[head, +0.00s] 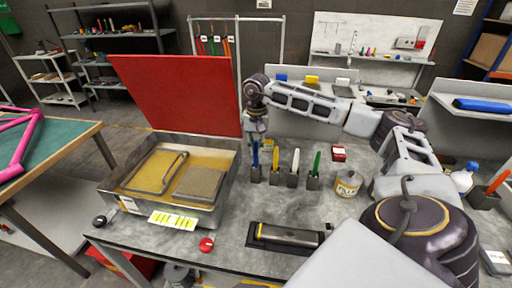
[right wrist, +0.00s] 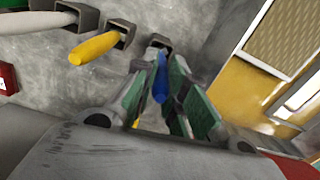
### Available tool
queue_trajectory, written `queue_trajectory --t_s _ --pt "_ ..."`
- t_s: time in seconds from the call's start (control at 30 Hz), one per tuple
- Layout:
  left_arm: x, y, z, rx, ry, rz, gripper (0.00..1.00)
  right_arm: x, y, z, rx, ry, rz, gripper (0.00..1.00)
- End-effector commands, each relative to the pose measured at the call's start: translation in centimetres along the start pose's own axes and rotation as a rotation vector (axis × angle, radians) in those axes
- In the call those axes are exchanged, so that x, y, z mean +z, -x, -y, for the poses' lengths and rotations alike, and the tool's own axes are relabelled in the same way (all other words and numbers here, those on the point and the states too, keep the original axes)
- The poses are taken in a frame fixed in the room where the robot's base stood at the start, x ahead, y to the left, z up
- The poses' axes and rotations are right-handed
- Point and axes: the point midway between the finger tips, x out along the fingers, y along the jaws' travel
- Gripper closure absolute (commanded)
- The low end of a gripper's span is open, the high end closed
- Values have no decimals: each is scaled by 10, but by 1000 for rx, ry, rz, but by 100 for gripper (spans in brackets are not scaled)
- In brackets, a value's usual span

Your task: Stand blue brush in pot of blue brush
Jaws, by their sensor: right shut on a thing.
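The blue brush (head: 255,157) is upright directly above or in the leftmost dark pot (head: 256,175) of the row on the bench. My right gripper (head: 256,138) is shut on its handle from above. In the right wrist view the blue brush (right wrist: 160,84) is between the green-padded fingers of the gripper (right wrist: 160,92), with its far end towards the dark square pot (right wrist: 159,41). The fingers partly hide that end, so I cannot tell how deep it sits. My left gripper is not in view.
Close on the right stand pots with a yellow brush (head: 276,160), a white brush (head: 294,163) and a green brush (head: 316,166). A metal tray with a raised red lid (head: 180,95) is on the left. A tin (head: 347,185) and a black case (head: 287,238) are nearby.

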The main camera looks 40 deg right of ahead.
Motion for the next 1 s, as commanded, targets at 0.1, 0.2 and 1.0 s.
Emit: queue_trajectory --t_s 0.1,0.2,1.0 --pt "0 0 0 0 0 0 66 0 0 0 0 0 0 100" --pt "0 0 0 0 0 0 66 0 0 0 0 0 0 82" --pt "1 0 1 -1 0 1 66 0 18 1 -2 0 -1 62"
